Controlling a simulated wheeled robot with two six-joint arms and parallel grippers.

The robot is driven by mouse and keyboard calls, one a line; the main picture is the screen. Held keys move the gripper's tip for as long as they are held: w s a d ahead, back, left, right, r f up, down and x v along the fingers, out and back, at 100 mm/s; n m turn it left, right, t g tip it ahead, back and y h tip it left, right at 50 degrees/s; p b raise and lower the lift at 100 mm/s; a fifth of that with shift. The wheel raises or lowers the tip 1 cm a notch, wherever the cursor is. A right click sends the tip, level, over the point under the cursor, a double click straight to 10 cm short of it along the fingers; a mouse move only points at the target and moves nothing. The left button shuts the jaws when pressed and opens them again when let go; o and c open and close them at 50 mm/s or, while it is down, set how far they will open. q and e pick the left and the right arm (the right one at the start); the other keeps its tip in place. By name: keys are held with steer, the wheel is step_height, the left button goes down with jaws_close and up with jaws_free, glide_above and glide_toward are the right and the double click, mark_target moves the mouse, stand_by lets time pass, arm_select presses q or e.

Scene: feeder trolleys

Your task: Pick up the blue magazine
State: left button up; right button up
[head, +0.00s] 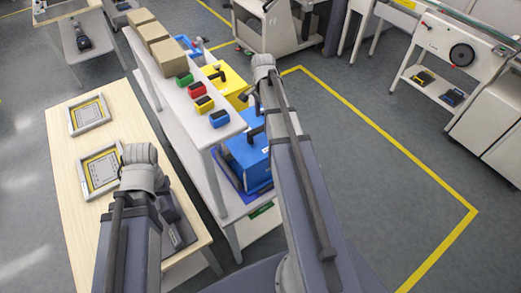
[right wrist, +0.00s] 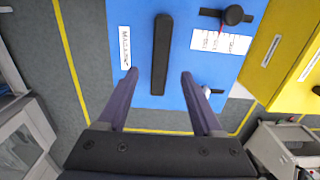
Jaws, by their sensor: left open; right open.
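The blue magazine (head: 242,158) stands on the lower level of the white trolley in the head view, partly hidden by my right arm. In the right wrist view its blue top (right wrist: 195,75) carries a black bar handle (right wrist: 160,55), a label reading "MAGAZINE" and a white tag. My right gripper (right wrist: 159,76) is open over it. Its fingers are on either side of the handle's near part, with gaps, not closed on it. I cannot tell how far above it they are. My left arm ends over the wooden table in the head view; its fingers are hidden.
A yellow magazine (right wrist: 270,50) stands beside the blue one. Green, red, yellow and blue small boxes (head: 219,118) and brown cartons (head: 168,57) lie on the trolley's upper shelf (head: 203,132). Framed panels (head: 88,115) lie on the wooden table (head: 70,200). Floor at right is clear.

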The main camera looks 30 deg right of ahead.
mark_target(262, 127)
arm_select(q)
steer(key=shift+f+b, duration=0.3)
steer(key=shift+f, duration=0.4)
arm_select(e)
steer(key=shift+f, duration=0.7)
arm_select(q)
steer(key=shift+f, duration=0.1)
arm_select(e)
steer(key=shift+f, duration=0.1)
step_height(262, 127, down, 5)
steer(key=b, duration=0.5)
steer(key=shift+a, duration=0.1)
arm_select(q)
step_height(262, 127, down, 5)
steer(key=shift+r, duration=0.1)
arm_select(e)
jaws_close()
